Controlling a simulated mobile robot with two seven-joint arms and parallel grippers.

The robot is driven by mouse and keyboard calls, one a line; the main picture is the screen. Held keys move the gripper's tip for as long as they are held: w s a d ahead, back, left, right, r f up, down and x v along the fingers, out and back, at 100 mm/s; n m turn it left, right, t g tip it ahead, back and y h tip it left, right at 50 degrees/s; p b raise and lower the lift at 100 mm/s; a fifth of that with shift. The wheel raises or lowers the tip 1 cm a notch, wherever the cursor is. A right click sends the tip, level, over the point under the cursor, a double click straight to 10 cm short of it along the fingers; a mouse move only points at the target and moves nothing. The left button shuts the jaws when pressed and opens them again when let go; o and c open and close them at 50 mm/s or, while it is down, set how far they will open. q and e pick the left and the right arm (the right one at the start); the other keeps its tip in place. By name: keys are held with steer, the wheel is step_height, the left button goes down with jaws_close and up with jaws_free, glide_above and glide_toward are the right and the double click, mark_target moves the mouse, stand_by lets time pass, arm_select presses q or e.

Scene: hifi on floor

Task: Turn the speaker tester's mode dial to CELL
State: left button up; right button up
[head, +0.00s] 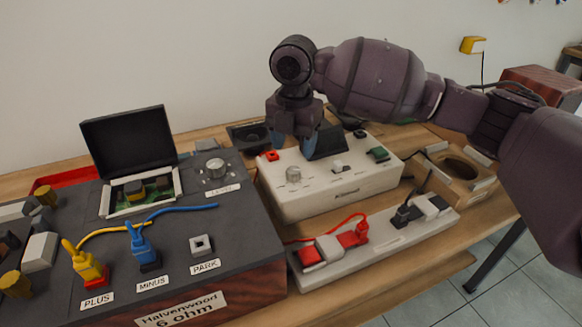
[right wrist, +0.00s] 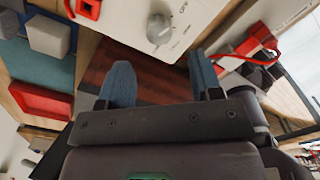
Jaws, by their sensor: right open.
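The speaker tester (head: 325,195) is a white box with a sloping top on the bench. Its mode dial (head: 293,175) is a pale round knob near the front left of that top. The dial also shows in the right wrist view (right wrist: 159,28), ahead of the fingertips and roughly centred between them. The markings beside it are too small to read. My right gripper (head: 294,142) hangs above the tester, behind the dial in the head view. Its blue fingers (right wrist: 162,70) are apart with nothing between them. My left gripper is not in view.
A dark speaker panel (head: 230,225) with yellow and blue plugs stands left of the tester. A white power strip (head: 385,240) with a red lead lies in front. A red button (head: 271,155), a black tilted screen and a green switch (head: 377,153) share the tester's top.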

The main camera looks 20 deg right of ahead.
mark_target(293, 171)
step_height(293, 171, down, 5)
steer(key=shift+f+b, duration=0.1)
steer(key=shift+b, duration=0.45)
steer(key=shift+w+f, duration=0.1)
steer(key=shift+f, duration=0.6)
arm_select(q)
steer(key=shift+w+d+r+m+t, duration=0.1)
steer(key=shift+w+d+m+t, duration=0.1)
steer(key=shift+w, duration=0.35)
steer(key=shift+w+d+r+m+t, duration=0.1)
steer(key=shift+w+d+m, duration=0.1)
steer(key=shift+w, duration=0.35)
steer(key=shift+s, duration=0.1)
